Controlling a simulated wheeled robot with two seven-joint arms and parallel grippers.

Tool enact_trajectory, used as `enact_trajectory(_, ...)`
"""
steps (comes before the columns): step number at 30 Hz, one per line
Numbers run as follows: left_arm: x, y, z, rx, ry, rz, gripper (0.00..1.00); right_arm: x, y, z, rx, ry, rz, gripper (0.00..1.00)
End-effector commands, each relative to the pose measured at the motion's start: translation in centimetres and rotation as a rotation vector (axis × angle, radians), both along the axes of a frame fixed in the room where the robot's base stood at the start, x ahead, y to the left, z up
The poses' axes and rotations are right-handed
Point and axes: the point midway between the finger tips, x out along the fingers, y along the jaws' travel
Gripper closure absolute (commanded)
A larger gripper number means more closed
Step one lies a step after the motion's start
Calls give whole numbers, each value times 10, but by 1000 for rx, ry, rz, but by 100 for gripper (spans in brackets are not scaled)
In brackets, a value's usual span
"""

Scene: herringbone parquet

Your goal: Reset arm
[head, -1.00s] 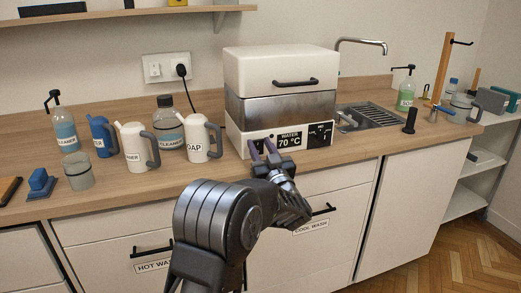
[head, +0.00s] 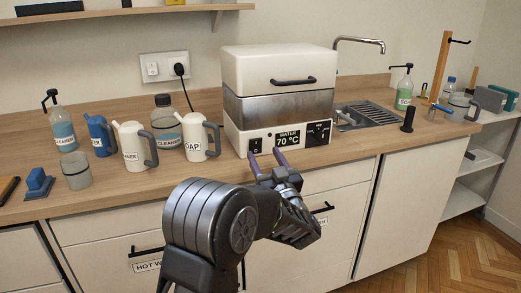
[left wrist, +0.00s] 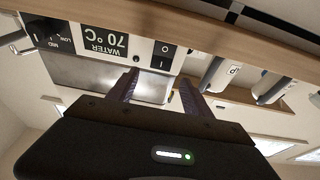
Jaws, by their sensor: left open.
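My left gripper (head: 266,155) is open and empty in front of the washing machine (head: 280,95), a white and steel box on the counter. Its two purple-grey fingers point toward the machine's front panel, near the black power switch (head: 256,147). I cannot tell whether they touch anything. In the left wrist view the fingers (left wrist: 158,90) stand apart with nothing between them, and the panel with its 70 °C display (left wrist: 106,41) appears upside down. My right gripper is not in view.
The SOAP jug (head: 197,138), other jugs and bottles, a glass (head: 76,172) and a blue brush (head: 38,183) stand on the left counter. A sink (head: 366,115) lies right of the machine. Drawers and cupboard fronts are below. Free air lies in front of the counter.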

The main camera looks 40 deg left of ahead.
Motion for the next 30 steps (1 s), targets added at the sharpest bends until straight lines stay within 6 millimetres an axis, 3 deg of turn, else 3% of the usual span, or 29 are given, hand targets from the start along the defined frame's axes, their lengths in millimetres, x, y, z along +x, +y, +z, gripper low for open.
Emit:
enact_trajectory(6, -12, -19, -6, 0, -1, -1, 42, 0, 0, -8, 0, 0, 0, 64)
enact_trajectory(24, -14, -19, -6, -3, -6, 0, 42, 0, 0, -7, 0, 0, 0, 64)
enact_trajectory(28, -3, -25, -16, -62, -15, -60, 42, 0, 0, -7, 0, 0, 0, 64)
enact_trajectory(30, 10, -37, -31, -110, 1, -142, 42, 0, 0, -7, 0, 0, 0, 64)
